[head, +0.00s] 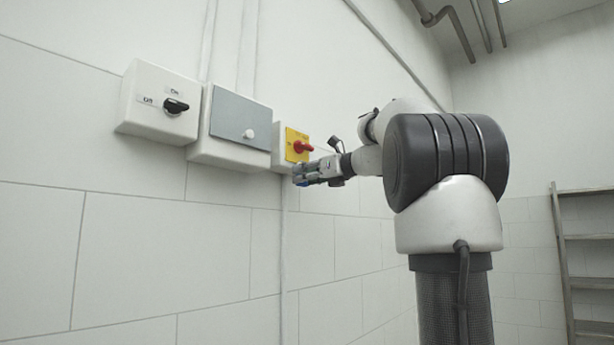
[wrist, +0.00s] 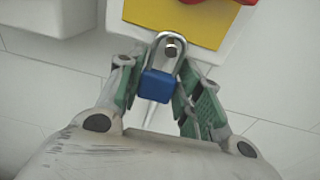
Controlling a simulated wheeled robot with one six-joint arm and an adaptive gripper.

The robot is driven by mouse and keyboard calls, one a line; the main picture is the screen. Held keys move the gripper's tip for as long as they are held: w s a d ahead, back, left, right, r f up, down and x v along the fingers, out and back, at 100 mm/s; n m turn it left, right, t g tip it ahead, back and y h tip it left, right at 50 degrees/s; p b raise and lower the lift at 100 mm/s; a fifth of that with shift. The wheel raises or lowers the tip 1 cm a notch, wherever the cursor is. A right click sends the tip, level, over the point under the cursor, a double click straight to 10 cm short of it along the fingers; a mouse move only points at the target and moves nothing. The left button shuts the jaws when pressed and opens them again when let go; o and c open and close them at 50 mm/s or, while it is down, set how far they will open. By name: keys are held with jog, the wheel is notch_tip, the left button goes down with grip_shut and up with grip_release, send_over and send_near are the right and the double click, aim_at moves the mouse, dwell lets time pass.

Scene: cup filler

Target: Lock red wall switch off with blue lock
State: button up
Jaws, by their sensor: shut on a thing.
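The red wall switch (head: 302,147) is a red knob on a yellow plate (head: 292,136), on a white box on the wall. In the wrist view only the lower part of the yellow plate (wrist: 180,18) and a bit of red show at the top. My gripper (head: 302,175) is just below and in front of this box. It is shut on the blue lock (wrist: 157,87), a padlock with a silver shackle pointing up towards the box. A small round metal part (wrist: 171,47) shows inside the shackle loop; I cannot tell whether they touch.
Left of the red switch are a white box with a grey cover (head: 237,120) and a white knob, then a white box with a black switch (head: 175,106) marked On and Off. A ladder-like rack (head: 562,230) stands far right. The wall below is clear.

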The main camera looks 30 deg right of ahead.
dwell(0.4)
jog(key=o, duration=1.1)
jog(key=shift+o, duration=0.2)
jog(key=shift+s, duration=0.15)
jog(key=v, duration=1.1)
jog(key=shift+s+d, duration=0.2)
jog(key=shift+s, duration=0.15)
